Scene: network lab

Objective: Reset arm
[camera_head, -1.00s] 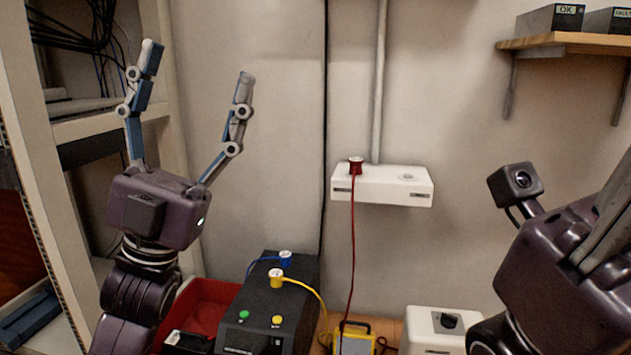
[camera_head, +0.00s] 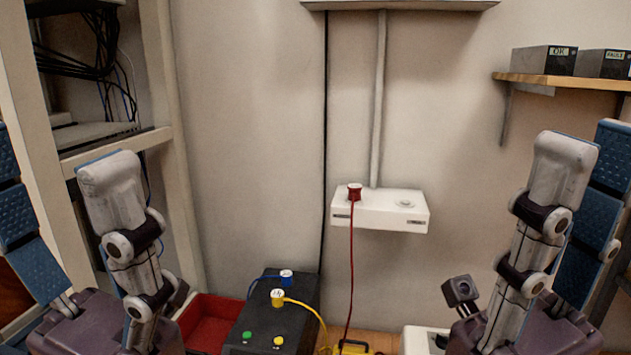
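My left gripper (camera_head: 57,165) points up at the left edge, in front of the shelving. Its two fingers stand wide apart with nothing between them, and one blue pad faces me. My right gripper (camera_head: 588,148) points up at the right, in front of the wall. Its near finger partly covers the blue-padded far finger; the fingers stand apart and I see nothing held. Both grippers are clear of the equipment in the middle.
A white wall box (camera_head: 380,216) holds a red plug (camera_head: 354,192) with a hanging cable. Below are a black box (camera_head: 272,308) with blue and yellow plugs, and a red bin (camera_head: 208,322). A wooden shelf (camera_head: 560,82) carries two dark boxes. Rack shelving (camera_head: 160,140) stands behind my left gripper.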

